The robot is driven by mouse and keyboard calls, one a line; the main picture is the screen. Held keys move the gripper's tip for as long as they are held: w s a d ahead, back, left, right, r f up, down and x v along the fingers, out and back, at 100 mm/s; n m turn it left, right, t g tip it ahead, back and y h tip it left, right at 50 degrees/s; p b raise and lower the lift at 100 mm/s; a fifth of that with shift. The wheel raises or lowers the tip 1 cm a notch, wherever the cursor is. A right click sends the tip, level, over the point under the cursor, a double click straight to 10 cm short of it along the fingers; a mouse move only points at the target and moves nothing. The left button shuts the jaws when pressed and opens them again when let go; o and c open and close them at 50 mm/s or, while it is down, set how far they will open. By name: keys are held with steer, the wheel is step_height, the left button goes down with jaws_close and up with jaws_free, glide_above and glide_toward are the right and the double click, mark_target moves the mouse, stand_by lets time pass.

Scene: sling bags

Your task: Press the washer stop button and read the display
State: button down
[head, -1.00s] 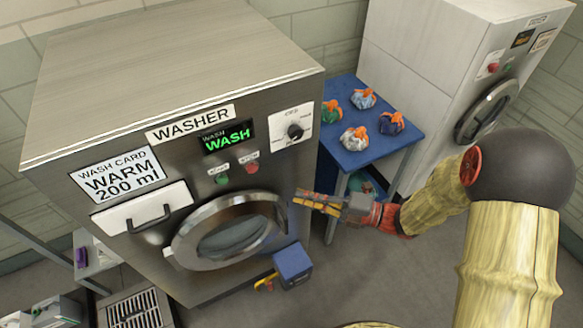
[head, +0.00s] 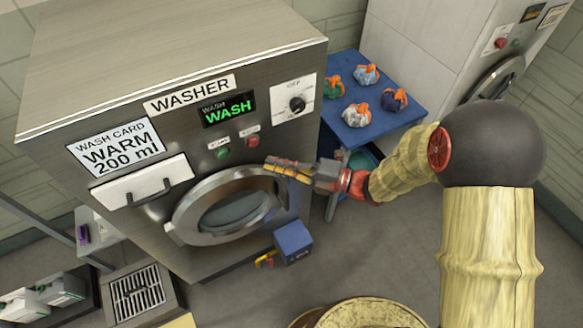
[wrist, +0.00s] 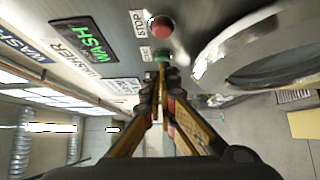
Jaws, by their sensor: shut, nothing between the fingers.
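The washer (head: 60,190) fills the left of the head view. Its display (head: 228,109) reads WASH in green letters, with a smaller line above it; it also shows in the wrist view (wrist: 85,38). The red stop button (head: 252,141) is below the display, and a green button (head: 223,153) is to its left. In the wrist view the red button (wrist: 161,27) beside the STOP label is above the green button (wrist: 161,56). My gripper (head: 267,164) is shut and empty, just below and right of the red button in the head view. Any contact cannot be told.
The round door (head: 184,222) is below the buttons and a dial (head: 296,104) is at upper right. A blue table (head: 385,135) with several tied bags stands right of the washer. A blue box (head: 293,240) is below the door. A second machine (head: 415,50) is at back right.

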mark_target(253, 142)
steer(key=w+a+b, duration=0.1)
steer(key=w+a, duration=0.3)
stand_by(0.5)
